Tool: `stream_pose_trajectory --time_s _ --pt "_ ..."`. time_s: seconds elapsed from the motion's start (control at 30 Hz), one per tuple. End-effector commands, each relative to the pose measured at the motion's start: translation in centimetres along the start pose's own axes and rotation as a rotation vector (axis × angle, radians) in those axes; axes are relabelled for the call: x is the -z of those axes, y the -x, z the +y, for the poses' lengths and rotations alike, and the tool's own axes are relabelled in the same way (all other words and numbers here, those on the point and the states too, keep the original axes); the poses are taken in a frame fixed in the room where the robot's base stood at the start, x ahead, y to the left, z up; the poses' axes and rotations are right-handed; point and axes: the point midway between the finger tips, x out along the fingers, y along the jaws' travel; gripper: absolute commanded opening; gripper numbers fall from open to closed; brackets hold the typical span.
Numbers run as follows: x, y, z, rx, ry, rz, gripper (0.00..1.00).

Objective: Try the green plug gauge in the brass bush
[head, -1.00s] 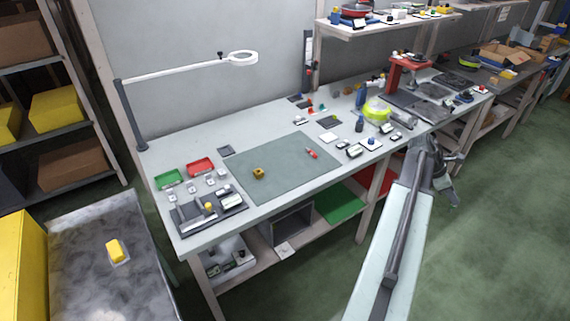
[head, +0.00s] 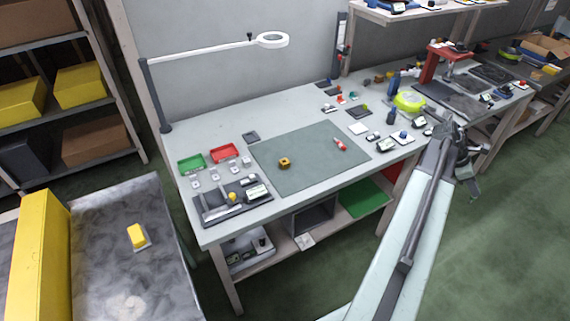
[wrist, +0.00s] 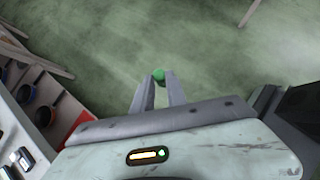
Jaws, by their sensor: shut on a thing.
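The brass bush (head: 285,162) sits on the grey-green mat (head: 300,182) on the workbench, to the left of the mat's middle. My gripper (wrist: 158,84) is shut on the green plug gauge (wrist: 158,74). Only the gauge's round green end shows between the fingertips in the wrist view, with open floor below it. In the head view my arm reaches out to the right of the bench, with its end beyond the bench's front edge, well away from the bush. The gauge cannot be made out there.
A small red and white piece (head: 340,144) lies on the mat. A green tray (head: 192,161), a red tray (head: 225,152) and a dark fixture (head: 215,208) stand at the left. A lamp arm (head: 205,52) overhangs the back. Several small items crowd the bench's right half.

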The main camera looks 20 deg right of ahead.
Motion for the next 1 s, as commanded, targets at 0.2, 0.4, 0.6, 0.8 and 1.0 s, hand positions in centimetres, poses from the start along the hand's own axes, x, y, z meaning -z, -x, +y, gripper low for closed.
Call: stream_pose_trajectory --time_s 0.2,0.4,0.6,0.8,1.0 --pt "-0.7 0.9 0.0 0.0 0.001 0.0 0.0" --pt "-1.3 1.6 0.0 -0.001 0.001 0.0 0.0" --pt "-1.9 2.3 0.1 -0.001 0.001 0.0 0.0" --pt "-2.5 3.0 0.1 -0.001 0.002 0.0 0.0" --pt "-3.1 3.7 0.1 -0.002 0.002 0.0 0.0"
